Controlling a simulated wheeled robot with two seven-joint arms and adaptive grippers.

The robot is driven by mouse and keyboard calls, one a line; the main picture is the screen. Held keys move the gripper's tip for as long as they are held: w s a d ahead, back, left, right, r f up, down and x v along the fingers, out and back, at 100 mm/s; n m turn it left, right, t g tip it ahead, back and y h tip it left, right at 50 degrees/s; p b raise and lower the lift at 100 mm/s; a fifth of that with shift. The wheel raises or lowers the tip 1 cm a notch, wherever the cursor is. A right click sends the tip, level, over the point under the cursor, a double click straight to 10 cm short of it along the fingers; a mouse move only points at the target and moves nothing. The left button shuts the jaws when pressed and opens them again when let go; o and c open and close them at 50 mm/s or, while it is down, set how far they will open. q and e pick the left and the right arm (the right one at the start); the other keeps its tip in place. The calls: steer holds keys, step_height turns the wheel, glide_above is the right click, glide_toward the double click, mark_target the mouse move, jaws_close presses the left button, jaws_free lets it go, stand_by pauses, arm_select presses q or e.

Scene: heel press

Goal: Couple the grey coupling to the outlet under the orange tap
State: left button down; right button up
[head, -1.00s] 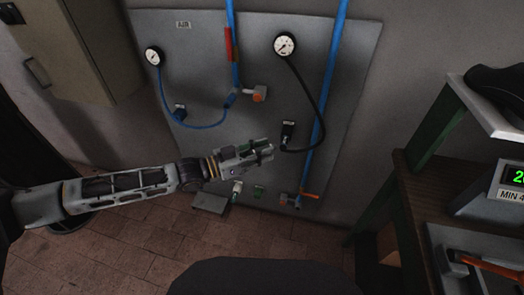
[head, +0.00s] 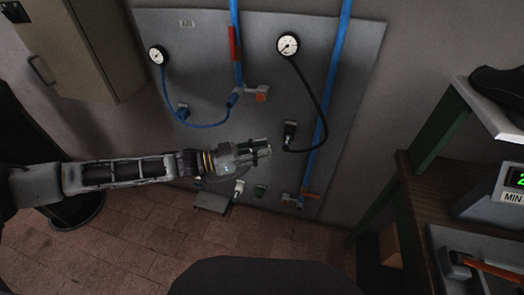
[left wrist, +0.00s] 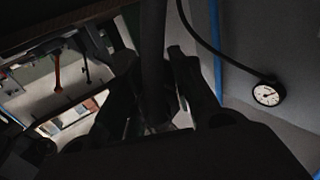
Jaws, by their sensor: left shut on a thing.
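The orange tap (head: 310,195) is a lever near the foot of the right blue pipe, low on the grey wall panel. The outlet (head: 286,198) sits beside and below it. My left gripper (head: 266,150) is in front of the panel, above and left of this outlet and apart from it. It is shut on the grey coupling, which the fingers mostly hide. In the left wrist view the dark hose (left wrist: 152,45) runs into the fingers. The black hose (head: 327,95) loops to the right gauge (head: 287,44). My right gripper is not in view.
A second blue pipe (head: 235,15) has a red handle and a blue hose (head: 205,126). Green (head: 261,190) and white (head: 238,187) fittings sit low. A workbench (head: 435,180) stands at right.

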arm_select(q)
steer(key=shift+s+a+m+g+h, duration=0.25)
steer(key=shift+a+m+g, duration=0.35)
steer(key=shift+g, duration=0.45)
steer(key=shift+s+a+m+g+h, duration=0.1)
steer(key=shift+a+m+g+h, duration=0.25)
steer(key=shift+m+g, duration=0.6)
steer(key=shift+a+g, duration=0.1)
steer(key=shift+g, duration=0.2)
